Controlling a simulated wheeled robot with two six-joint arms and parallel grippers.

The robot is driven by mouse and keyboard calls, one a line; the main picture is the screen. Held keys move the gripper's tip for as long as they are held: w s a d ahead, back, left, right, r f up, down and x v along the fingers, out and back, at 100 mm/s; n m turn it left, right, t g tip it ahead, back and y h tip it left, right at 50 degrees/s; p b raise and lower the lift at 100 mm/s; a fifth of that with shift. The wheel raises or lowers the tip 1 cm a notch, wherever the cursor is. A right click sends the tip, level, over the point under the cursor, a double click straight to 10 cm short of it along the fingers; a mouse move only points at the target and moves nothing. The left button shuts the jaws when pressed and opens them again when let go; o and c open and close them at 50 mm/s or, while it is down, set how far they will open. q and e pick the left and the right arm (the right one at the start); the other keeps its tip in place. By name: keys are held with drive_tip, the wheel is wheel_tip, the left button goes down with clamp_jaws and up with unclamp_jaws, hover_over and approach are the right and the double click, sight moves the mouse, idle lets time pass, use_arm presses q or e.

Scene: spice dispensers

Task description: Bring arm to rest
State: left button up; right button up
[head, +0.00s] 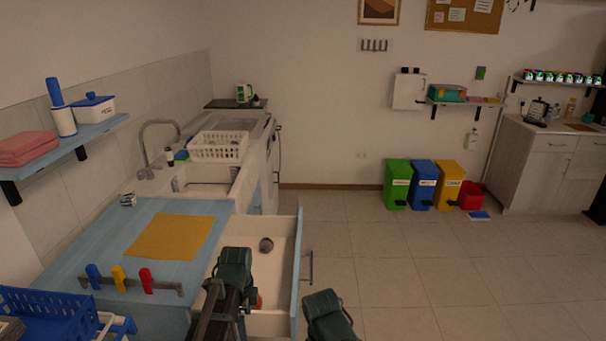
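A dark part of my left arm shows at the bottom centre of the head view, in front of the open drawer (282,325). Its fingertips cannot be made out. A dark part of my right arm shows further right at the bottom edge, over the floor, with its gripper out of view. The drawer has a white inside and a blue front. A small grey round item (266,245) lies in it towards the back, and an orange-red item (259,303) is partly hidden behind my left arm.
A blue counter (110,250) with a yellow mat (170,237) and a rack of colored clips (130,283) lies left of the drawer. A blue basket (45,318) stands at lower left. Colored bins (423,185) stand by the far wall.

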use_arm(q)
drive_tip(key=s+d+r+n+y, duration=0.1)
drive_tip(key=s+d+n, duration=0.8)
drive_tip(key=s+n, duration=0.4)
drive_tip(key=shift+s+d+n+p, duration=0.3)
drive_tip(key=shift+s+p, duration=0.05)
drive_tip(key=shift+p, duration=0.05)
